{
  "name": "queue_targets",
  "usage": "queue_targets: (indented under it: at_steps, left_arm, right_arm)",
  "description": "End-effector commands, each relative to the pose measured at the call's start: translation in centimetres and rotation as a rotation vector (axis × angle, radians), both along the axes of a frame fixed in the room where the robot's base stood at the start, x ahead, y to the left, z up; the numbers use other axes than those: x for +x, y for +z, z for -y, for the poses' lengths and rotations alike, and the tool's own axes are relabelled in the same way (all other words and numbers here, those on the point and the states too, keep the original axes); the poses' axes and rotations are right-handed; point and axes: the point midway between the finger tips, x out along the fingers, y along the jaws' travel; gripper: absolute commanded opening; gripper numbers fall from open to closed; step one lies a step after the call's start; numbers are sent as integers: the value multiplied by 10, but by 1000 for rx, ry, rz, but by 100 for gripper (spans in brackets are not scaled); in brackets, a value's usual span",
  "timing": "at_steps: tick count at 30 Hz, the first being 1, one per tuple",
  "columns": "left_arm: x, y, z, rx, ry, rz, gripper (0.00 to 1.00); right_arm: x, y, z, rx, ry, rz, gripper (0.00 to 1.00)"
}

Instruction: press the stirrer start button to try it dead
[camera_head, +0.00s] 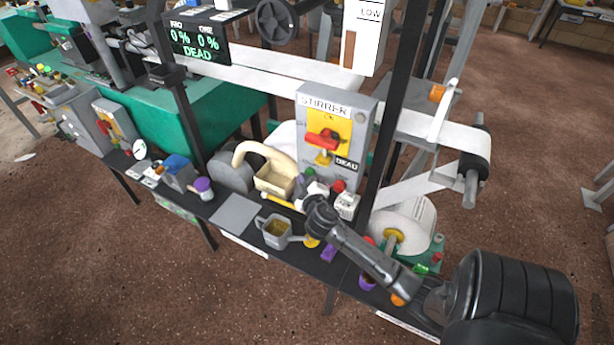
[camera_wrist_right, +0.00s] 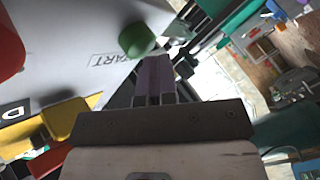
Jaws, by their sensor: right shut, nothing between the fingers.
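The grey STIRRER panel (camera_head: 362,112) stands upright on the bench, with a red rotary handle (camera_head: 323,139) on a yellow plate and a DEAD tag below. The green start button (camera_wrist_right: 138,40) sits beside a START label (camera_wrist_right: 112,59) in the right wrist view. A red button (camera_head: 339,186) is low on the panel; its edge also shows at the wrist view's left (camera_wrist_right: 9,45). My right gripper (camera_head: 301,183) is in front of the panel's lower part. Its fingers (camera_wrist_right: 155,66) are shut and empty, their tips close to the green button; contact cannot be told. My left gripper is out of view.
A display (camera_head: 200,40) reads 0 % twice and DEAD. A cream-handled scoop (camera_head: 272,180), a grey mug (camera_head: 277,232) and a grey plate (camera_head: 235,214) stand left of my right arm. A dark post (camera_head: 390,110) rises right of the panel.

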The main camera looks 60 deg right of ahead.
Motion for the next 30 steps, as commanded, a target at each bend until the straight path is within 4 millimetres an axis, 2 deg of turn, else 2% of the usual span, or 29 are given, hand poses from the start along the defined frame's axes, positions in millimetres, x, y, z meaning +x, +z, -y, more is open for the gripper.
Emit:
queue_targets:
  at_steps: [8,19,30]
  left_arm:
    - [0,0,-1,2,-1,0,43]
    - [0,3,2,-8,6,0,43]
    - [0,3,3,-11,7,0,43]
  right_arm:
    - [0,0,-2,1,-1,0,0]
    - [0,1,-17,0,-1,0,0]
    - [0,0,-20,0,0,0,0]
